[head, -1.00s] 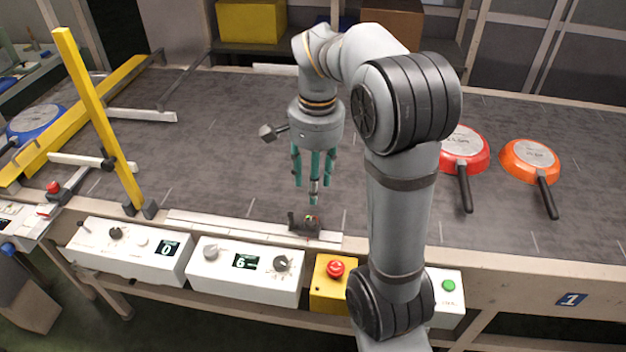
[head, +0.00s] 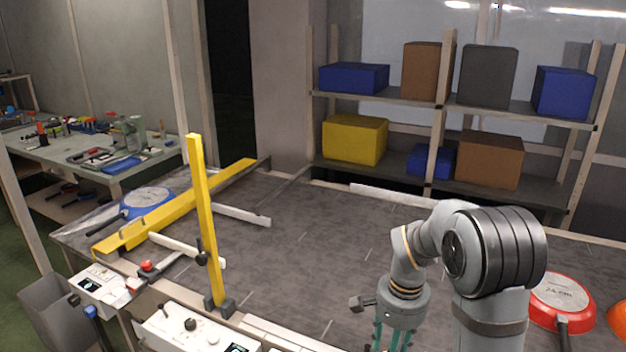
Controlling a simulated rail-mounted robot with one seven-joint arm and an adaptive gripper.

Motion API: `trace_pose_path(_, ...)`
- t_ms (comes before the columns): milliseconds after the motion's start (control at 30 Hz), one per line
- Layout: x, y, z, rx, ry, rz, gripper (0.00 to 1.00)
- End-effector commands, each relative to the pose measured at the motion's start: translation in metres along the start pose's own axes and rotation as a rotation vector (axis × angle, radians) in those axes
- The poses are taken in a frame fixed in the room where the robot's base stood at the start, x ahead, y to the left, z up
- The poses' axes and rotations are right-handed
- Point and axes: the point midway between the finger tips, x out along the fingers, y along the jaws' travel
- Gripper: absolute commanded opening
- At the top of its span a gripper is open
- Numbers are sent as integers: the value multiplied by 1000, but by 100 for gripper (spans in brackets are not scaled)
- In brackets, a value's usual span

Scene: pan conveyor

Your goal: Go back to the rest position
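My gripper (head: 390,340) hangs pointing down over the grey conveyor belt (head: 310,255), near the bottom edge of the head view. Only the upper part of its green fingers shows; the fingertips are cut off by the frame. I cannot tell whether it is open or shut, and I see nothing held in the visible part. My arm is bent, with the elbow to the right of the gripper.
A red pan (head: 562,300) and an orange pan (head: 617,318) lie upside down at right. A blue pan (head: 147,199) lies at far left by a yellow guide bar (head: 180,205). A yellow post (head: 204,220) stands at the front edge. Shelves (head: 400,102) with boxes stand behind.

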Motion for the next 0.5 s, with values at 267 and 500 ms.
trace_pose_path(267, 17, 0, 0, -27, -1, 0, 42)
trace_pose_path(500, 18, 0, 0, -41, -1, -1, 42)
